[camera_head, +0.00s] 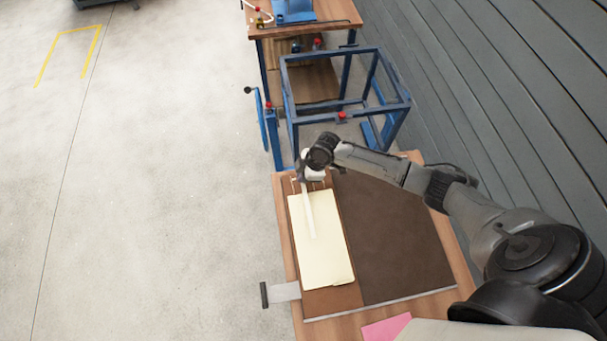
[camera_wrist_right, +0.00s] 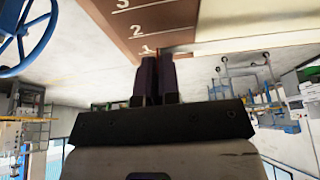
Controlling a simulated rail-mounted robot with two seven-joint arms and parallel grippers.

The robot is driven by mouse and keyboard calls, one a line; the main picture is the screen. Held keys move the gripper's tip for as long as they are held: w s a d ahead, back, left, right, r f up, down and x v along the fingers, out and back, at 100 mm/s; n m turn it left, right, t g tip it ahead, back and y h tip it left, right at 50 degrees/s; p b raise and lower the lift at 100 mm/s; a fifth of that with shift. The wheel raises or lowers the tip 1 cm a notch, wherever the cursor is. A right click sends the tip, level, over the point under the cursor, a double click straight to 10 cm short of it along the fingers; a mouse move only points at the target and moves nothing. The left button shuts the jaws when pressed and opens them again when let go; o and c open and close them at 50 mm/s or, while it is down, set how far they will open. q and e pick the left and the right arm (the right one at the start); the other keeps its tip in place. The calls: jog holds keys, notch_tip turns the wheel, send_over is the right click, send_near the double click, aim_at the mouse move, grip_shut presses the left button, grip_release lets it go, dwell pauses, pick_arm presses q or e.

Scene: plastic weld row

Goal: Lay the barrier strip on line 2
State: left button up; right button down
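A narrow whitish strip (camera_head: 309,215), which I take as the barrier strip, extends from my right gripper (camera_head: 312,181) over a pale yellow sheet (camera_head: 325,262). I cannot tell whether it touches the sheet. In the right wrist view the dark fingers (camera_wrist_right: 156,72) are close together, and a pale band (camera_wrist_right: 240,43) runs right from their tips. The fingers appear shut on the strip's far end; the grip itself is partly hidden. A brown board (camera_wrist_right: 125,12) with white lines numbered 1, 2 and 3 is beyond the fingertips, which are nearest number 1. My left gripper is not in view.
The wooden table (camera_head: 286,235) carries a dark brown mat (camera_head: 395,245) right of the sheet. A grey handle piece (camera_head: 282,292) juts out at the left edge, and a pink sheet (camera_head: 385,328) lies in front. A blue frame (camera_head: 345,55) stands behind the table.

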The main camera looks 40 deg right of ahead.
jog(key=shift+f, duration=0.3)
dwell(0.6)
dwell(0.7)
jog(key=shift+f, duration=0.2)
dwell(0.5)
jog(key=shift+f, duration=0.35)
dwell(0.4)
jog(key=c, duration=0.8)
grip_release()
jog(key=shift+c, duration=0.2)
